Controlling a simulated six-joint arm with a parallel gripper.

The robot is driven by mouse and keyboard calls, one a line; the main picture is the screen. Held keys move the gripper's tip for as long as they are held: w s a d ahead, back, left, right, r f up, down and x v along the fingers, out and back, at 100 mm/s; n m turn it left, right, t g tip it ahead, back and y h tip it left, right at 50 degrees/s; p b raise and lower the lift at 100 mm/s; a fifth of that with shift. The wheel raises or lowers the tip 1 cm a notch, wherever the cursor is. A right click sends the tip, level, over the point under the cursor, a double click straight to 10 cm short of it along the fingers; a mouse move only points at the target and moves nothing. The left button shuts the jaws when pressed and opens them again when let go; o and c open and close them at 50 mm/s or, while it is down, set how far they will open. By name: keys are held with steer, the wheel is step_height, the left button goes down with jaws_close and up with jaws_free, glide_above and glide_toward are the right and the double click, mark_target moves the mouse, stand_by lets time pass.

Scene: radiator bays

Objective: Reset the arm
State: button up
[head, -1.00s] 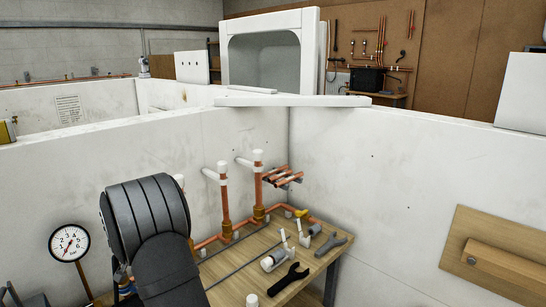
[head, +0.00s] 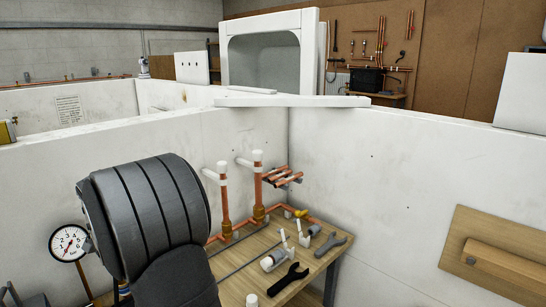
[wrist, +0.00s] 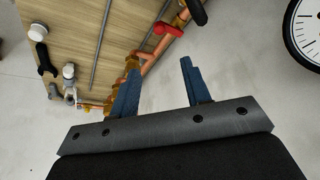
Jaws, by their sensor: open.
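My gripper (wrist: 160,82) shows in the wrist view with its two blue fingers apart and nothing between them. Copper pipework with a red-handled valve (wrist: 168,27) lies beyond the fingers, apart from them as far as I can tell. In the head view my dark grey arm fills the lower left, in front of the wooden bench, and my fingers are hidden there.
Upright copper pipes (head: 224,200) stand along the white wall (head: 330,160). A pressure gauge (head: 69,243) stands at the left. A wooden block is on the right wall.

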steer(key=x, duration=1.6)
steer(key=shift+d+f, duration=0.1)
steer(key=shift+f, duration=0.05)
steer(key=shift+w+f, duration=0.15)
steer(key=shift+f, duration=0.05)
steer(key=shift+w+d+n+y, duration=0.25)
steer(key=shift+d+n+y, duration=0.05)
steer(key=shift+n, duration=0.5)
steer(key=shift+w+d+n+y, duration=0.25)
steer(key=shift+n+y, duration=0.05)
steer(key=shift+n, duration=0.5)
